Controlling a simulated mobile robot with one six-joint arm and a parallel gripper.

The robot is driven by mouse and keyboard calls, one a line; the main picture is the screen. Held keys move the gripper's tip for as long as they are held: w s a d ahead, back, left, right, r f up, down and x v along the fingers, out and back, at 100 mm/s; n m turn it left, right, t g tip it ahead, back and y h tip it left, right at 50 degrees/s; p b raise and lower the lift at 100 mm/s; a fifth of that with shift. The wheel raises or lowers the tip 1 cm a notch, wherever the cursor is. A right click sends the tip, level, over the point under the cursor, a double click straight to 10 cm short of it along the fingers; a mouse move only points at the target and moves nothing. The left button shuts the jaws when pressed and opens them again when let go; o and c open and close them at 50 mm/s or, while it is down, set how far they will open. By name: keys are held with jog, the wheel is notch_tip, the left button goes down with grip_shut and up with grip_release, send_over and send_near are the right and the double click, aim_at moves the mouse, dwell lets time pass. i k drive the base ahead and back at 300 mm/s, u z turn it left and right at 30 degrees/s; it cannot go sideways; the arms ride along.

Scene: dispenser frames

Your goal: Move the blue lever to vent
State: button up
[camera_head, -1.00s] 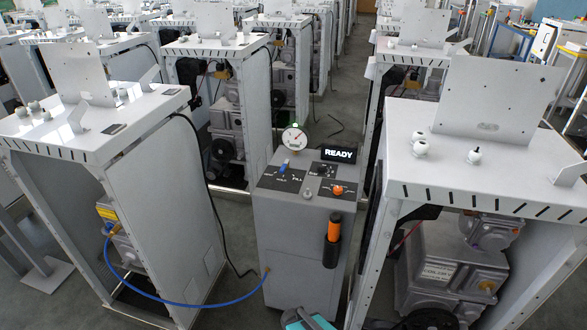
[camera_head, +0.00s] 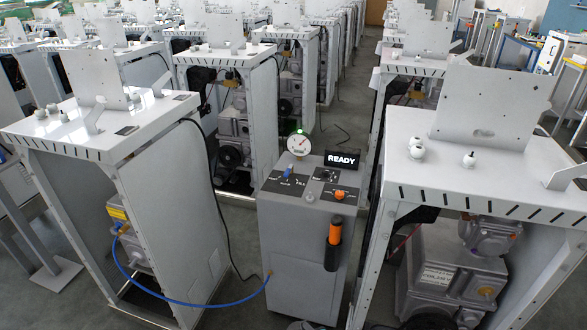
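The blue lever (camera_head: 287,173) sits on the dark left panel on top of a grey dispenser cabinet (camera_head: 296,240). It leans up and slightly right in the picture. Small white labels lie around it, too small to read surely; one at its right looks like "FILL". A round dial gauge (camera_head: 299,144) with a red needle stands behind the lever. A black display (camera_head: 342,160) reads "READY". My gripper cannot be made out; only a small grey piece shows at the bottom edge, and I cannot tell what it is.
An orange knob (camera_head: 339,195) sits on the right panel. An orange-and-black handled tool (camera_head: 334,242) hangs on the cabinet front. A blue hose (camera_head: 190,304) runs to the left machine. White machine frames (camera_head: 185,190) (camera_head: 480,180) stand close on both sides.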

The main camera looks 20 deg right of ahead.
aim_at(290, 170)
jog(key=k, duration=1.25)
jog(key=u, duration=0.2)
jog(key=i, duration=0.35)
jog(key=u, duration=0.55)
jog(key=i, duration=2.3)
jog(key=z, duration=0.55)
